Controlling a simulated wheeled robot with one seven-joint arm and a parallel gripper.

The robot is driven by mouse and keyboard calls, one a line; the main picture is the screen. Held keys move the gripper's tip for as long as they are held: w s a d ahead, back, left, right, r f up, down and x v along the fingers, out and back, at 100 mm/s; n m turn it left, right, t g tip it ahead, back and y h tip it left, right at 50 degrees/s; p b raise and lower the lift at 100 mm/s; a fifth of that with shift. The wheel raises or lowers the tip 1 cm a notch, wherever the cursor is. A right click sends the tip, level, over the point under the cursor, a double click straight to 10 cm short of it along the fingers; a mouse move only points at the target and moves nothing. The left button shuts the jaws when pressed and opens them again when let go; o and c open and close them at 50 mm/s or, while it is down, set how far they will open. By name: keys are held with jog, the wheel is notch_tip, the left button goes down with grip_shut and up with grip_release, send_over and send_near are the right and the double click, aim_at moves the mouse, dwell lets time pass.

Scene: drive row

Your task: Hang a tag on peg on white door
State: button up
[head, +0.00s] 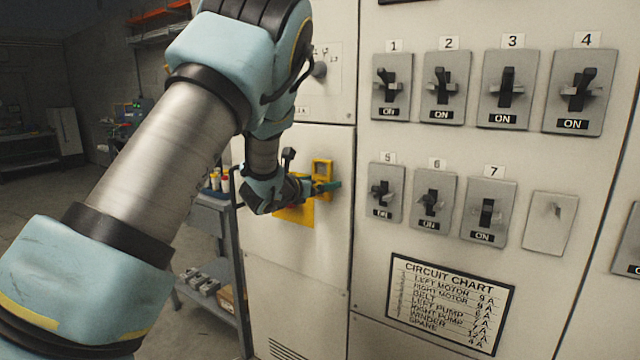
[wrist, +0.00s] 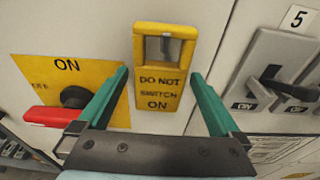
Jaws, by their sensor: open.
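A yellow tag (wrist: 158,88) reading DO NOT SWITCH ON is upright against the white door (head: 342,225); its upper part also shows in the head view (head: 322,168). A grey shape, perhaps the peg, shows in the tag's window; I cannot tell exactly how it sits there. My gripper (wrist: 160,75) is open, with one green finger on each side of the tag and gaps between fingers and tag. In the head view my gripper (head: 325,187) is at the door, partly over the tag.
A yellow plate (wrist: 38,72) marked ON, with a black knob and red handle (wrist: 50,117), is just left of the tag. Numbered switches (head: 387,193) stand to the right. A shelf cart (head: 210,215) is left of the door.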

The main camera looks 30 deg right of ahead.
jog(key=b+v, duration=0.4)
jog(key=v, duration=0.7)
jog(key=w+a+f+n+y, duration=0.1)
jog(key=a+f+n+y, duration=0.2)
jog(key=a+n, duration=0.5)
jog(key=w+a+f+n+t+y+p, duration=0.1)
jog(key=a+f+n+y, duration=0.25)
jog(key=a+n, duration=0.5)
jog(key=w+a+f+n+y, duration=0.2)
jog(key=a+n+y, duration=0.2)
jog(key=a+n, duration=0.35)
jog(key=s+a+f+n+g+y, duration=0.1)
jog(key=s+a+f+n+g, duration=0.1)
jog(key=s+a+n, duration=0.4)
jog(key=s+a+f+n+g+y, duration=0.2)
jog(key=s+a+n+g, duration=0.3)
jog(key=s+n, duration=0.8)
jog(key=a+f+n, duration=0.1)
jog(key=a+n, duration=0.1)
jog(key=n, duration=0.2)
jog(key=shift+s+p, duration=0.2)
jog(key=shift+p, duration=0.2)
jog(key=shift+d+y, duration=0.1)
jog(key=shift+y, duration=0.15)
